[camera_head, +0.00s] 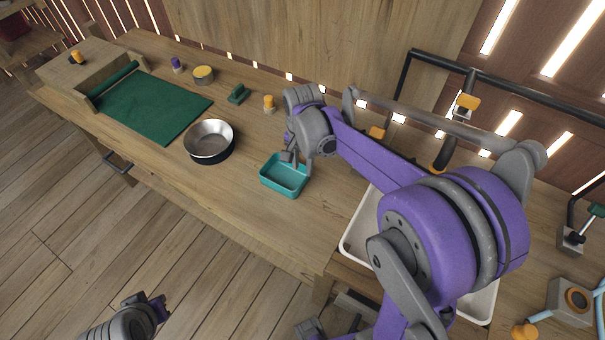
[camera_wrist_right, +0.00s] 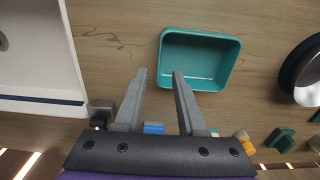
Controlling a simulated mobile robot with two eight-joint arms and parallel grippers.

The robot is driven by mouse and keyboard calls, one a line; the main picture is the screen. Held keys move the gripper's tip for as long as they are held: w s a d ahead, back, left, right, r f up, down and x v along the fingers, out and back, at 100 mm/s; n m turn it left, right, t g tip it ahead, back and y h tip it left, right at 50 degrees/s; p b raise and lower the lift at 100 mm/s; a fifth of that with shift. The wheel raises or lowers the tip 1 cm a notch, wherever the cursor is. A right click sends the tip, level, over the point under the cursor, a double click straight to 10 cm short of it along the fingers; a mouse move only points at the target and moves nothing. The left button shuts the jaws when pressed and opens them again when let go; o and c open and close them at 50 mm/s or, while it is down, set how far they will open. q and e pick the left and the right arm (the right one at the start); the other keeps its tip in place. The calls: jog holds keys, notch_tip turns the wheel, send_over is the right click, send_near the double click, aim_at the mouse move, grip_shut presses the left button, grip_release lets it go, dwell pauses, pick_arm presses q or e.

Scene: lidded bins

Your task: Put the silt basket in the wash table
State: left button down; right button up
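A teal open rectangular box (camera_head: 285,188), which looks like the silt basket, sits upright and empty on the wooden bench. My right gripper (camera_head: 292,158) is over its far side. In the right wrist view the gripper (camera_wrist_right: 159,75) is open and empty. One fingertip overlaps the near left corner of the teal box (camera_wrist_right: 200,88), and the other lies outside it; contact cannot be told. A white shallow basin (camera_head: 352,240), likely the wash table, is largely hidden behind my right arm; it also shows in the right wrist view (camera_wrist_right: 45,102). My left gripper (camera_head: 150,305) is open and empty above the floor.
A metal bowl (camera_head: 209,141) stands left of the teal box. A black pipe frame (camera_head: 405,72) rises behind the basin. Bare bench separates box and basin.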

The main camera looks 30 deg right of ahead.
notch_tip(320, 180, up, 4)
jog(key=s+a+f+n+t, duration=0.1)
jog(key=s+a+n+t, duration=0.1)
jog(key=s+n, duration=0.4)
jog(key=s+a+f+n+t, duration=0.1)
jog(key=s+a+n+t, duration=0.2)
jog(key=s, duration=0.6)
jog(key=a+n, duration=0.2)
jog(key=n, duration=0.1)
jog(key=shift+s+a+f, duration=0.15)
jog(key=shift+s+a, duration=0.15)
jog(key=shift+s, duration=0.1)
